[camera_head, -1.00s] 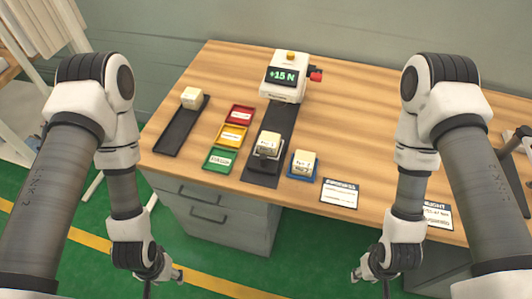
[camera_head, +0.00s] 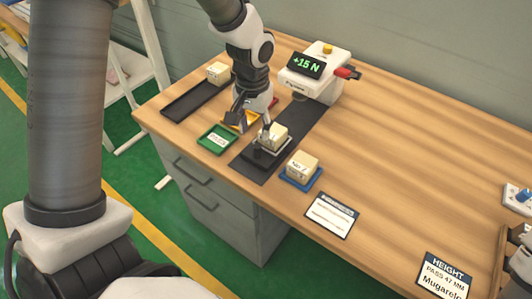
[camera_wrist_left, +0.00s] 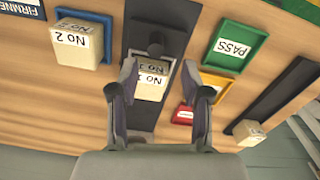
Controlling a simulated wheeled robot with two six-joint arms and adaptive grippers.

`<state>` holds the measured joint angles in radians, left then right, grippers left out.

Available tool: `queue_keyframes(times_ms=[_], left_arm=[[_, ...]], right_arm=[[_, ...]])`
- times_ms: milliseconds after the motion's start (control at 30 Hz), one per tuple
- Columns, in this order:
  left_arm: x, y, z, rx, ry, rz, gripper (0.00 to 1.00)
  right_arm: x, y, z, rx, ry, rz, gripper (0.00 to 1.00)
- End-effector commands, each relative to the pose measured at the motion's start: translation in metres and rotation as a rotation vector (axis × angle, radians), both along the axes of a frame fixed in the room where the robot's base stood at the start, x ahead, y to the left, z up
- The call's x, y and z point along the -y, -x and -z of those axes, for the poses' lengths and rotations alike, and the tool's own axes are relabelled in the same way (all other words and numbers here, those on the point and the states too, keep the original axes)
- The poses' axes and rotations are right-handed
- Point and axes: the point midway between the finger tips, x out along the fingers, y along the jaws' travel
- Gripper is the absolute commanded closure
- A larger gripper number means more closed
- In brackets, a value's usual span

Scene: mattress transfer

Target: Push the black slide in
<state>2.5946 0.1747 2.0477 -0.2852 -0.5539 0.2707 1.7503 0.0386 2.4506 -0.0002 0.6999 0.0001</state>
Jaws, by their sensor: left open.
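The black slide (camera_head: 264,152) sits near the front end of the dark track (camera_head: 296,120), carrying a pale block labelled No 1 (camera_head: 275,135). My left gripper (camera_head: 254,118) is open and pointing down just over the slide. In the wrist view, its two fingers (camera_wrist_left: 159,76) appear on either side of the block. I cannot tell whether they touch anything. The white tester (camera_head: 315,80) at the track's far end reads +15 N.
A green PASS tray (camera_head: 216,139) and yellow tray (camera_head: 238,122) lie left of the track. A blue tray (camera_head: 291,181) with block No 2 (camera_head: 303,165) is to the right. A black tray (camera_head: 190,103) holds another block (camera_head: 217,72).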

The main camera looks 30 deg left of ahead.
Motion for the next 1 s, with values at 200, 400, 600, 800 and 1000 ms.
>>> queue_keyframes(times_ms=[200, 400, 600, 800, 1000], left_arm=[[0.001, 0.002, 0.042, -0.009, 0.000, 0.001, 0.53], [0.001, 0.001, 0.069, -0.006, 0.001, 0.000, 0.53], [0.001, 0.001, 0.071, -0.004, 0.000, 0.001, 0.53], [0.001, 0.001, 0.071, -0.004, 0.000, 0.001, 1.00], [0.001, 0.000, 0.071, -0.005, 0.001, 0.001, 1.00]], right_arm=[[0.000, 0.000, 0.001, 0.001, 0.000, 0.001, 0.60], [0.000, 0.000, 0.002, 0.000, 0.000, 0.001, 0.60], [0.000, 0.000, 0.002, 0.000, 0.000, 0.001, 0.60], [0.000, 0.000, 0.002, 0.000, 0.000, 0.002, 0.60], [0.000, 0.000, 0.001, 0.000, 0.000, 0.002, 0.60]])
